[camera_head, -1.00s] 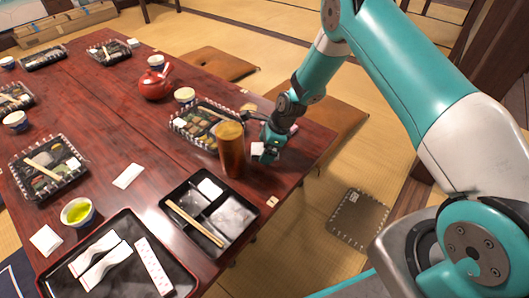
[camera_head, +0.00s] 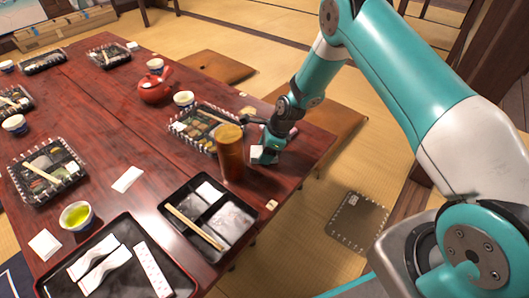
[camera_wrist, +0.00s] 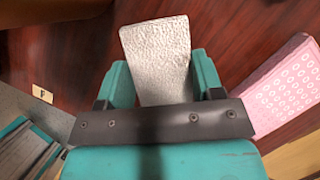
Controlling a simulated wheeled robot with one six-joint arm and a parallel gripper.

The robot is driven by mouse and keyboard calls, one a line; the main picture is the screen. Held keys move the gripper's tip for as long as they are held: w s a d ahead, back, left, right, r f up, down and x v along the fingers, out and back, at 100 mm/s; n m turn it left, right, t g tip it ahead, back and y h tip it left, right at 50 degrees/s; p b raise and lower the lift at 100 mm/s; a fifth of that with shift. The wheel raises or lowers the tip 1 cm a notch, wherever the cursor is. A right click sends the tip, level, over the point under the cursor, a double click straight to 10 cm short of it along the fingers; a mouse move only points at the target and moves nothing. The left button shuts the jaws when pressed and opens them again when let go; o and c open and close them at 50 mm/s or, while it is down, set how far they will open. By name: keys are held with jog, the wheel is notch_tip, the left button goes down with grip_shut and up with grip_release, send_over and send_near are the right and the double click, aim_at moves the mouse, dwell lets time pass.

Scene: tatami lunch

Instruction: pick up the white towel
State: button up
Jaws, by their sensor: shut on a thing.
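The white towel (camera_wrist: 158,50), a textured folded block, stands between the two teal fingers of my gripper (camera_wrist: 160,74) in the wrist view. The fingers are shut on its lower part, and its upper part sticks out past them. In the head view, the towel (camera_head: 257,153) shows as a small white patch at my gripper (camera_head: 266,156), low at the right side of the red-brown table. The fingers' inner faces are partly hidden by the towel. I cannot tell whether the towel touches the table.
A tall brown container (camera_head: 230,155) stands just left of my gripper. A lunch tray (camera_head: 196,132) lies behind it, and a black divided tray (camera_head: 240,240) is nearer. A pink patterned piece (camera_wrist: 285,85) lies right of the towel. A floor cushion (camera_head: 325,118) is beyond the table edge.

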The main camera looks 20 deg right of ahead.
notch_tip(320, 180, up, 20)
jog(key=p, duration=0.7)
